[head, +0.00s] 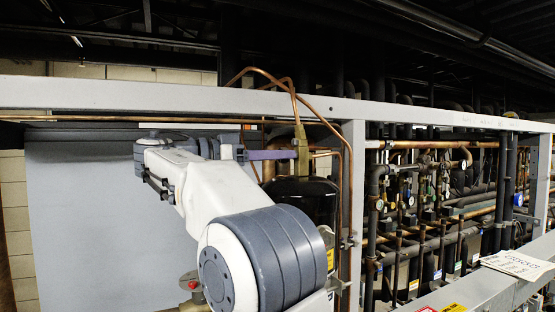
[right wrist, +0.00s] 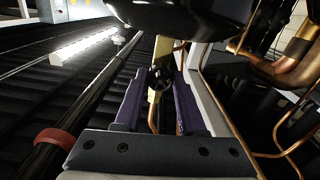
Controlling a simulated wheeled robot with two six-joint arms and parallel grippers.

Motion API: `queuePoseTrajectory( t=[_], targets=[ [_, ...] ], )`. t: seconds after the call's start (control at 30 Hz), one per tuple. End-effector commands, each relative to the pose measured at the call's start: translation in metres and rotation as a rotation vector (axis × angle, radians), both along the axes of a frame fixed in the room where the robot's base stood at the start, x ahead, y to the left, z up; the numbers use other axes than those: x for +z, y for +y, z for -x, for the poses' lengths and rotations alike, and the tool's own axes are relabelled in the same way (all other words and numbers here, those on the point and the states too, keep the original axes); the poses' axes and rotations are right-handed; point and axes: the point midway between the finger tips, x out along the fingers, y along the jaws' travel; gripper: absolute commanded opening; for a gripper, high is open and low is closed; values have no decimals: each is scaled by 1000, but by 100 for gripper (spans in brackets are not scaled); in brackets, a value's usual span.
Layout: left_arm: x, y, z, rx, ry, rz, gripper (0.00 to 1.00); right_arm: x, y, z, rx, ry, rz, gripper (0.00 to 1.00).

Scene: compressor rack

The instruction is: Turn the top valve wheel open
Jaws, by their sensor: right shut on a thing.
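The top valve wheel (right wrist: 160,78) is a small dark wheel in the right wrist view, in front of a brass-coloured stem. My right gripper (right wrist: 159,82) has its two purple fingers on either side of the wheel and is shut on it. In the head view my right gripper (head: 296,153) reaches from the left to an upright brass-coloured valve body (head: 301,135) above a black compressor (head: 306,197). The wheel cannot be made out there, and my arm hides part of the area. My left gripper is in neither view.
Thin copper pipes (head: 341,140) curve close around the valve. A grey frame post (head: 353,190) stands just right, and a grey beam (head: 230,99) runs above. Dense pipes and gauges fill the rack at right. A plain grey panel (head: 90,210) is at left.

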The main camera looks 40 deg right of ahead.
Motion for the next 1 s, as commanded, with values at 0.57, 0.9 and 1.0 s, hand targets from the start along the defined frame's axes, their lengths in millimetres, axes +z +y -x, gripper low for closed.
queuePoseTrajectory(
  t=[0.57, 0.9, 1.0],
  targets=[
    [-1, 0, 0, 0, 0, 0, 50, -1, 1, -1, -1, 537, -133, 0],
    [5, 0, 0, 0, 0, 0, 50, -1, 1, -1, -1, 852, -208, 0],
    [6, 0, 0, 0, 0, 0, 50, -2, 1, -1, 0, 944, -231, 0]
  ],
)
